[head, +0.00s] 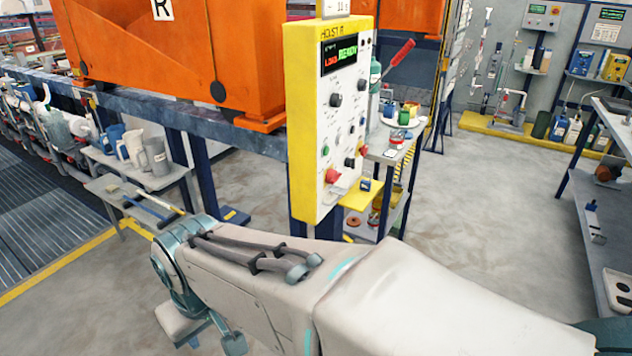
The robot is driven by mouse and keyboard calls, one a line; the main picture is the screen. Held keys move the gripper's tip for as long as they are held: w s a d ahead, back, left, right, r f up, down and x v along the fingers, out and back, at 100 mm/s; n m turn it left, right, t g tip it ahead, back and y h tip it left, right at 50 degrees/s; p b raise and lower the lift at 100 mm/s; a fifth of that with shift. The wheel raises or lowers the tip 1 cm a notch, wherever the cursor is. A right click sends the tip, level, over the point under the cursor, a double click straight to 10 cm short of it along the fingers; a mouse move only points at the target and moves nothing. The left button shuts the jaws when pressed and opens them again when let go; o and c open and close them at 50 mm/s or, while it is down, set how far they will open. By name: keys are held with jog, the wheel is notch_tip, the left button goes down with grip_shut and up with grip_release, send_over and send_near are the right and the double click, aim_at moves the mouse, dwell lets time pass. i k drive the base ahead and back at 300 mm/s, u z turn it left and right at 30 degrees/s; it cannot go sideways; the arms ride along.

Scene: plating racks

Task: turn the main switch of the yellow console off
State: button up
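The yellow console (305,140) stands upright at the centre of the head view, marked HOIST A. Several dark knobs and small buttons sit below the display. A red knob (332,175) is at the lower left of the panel, and another red control (363,150) is at its right edge. I cannot tell for sure which control is the main switch, or its position. What seems to be my gripper (208,334) is low at left, apart from the console; its fingers are unclear.
Orange tanks (185,55) on a blue beam stand behind the console. A low table (160,185) with jugs is at left. A shelf cart (396,150) with bottles is just behind the console, and a grey shelf (580,220) stands at right. The floor between is clear.

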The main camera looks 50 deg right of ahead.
aim_at(332, 176)
jog(key=z, duration=1.45)
jog(key=k, duration=0.3)
jog(key=z, duration=0.6)
jog(key=i, duration=1)
jog(key=u, duration=0.1)
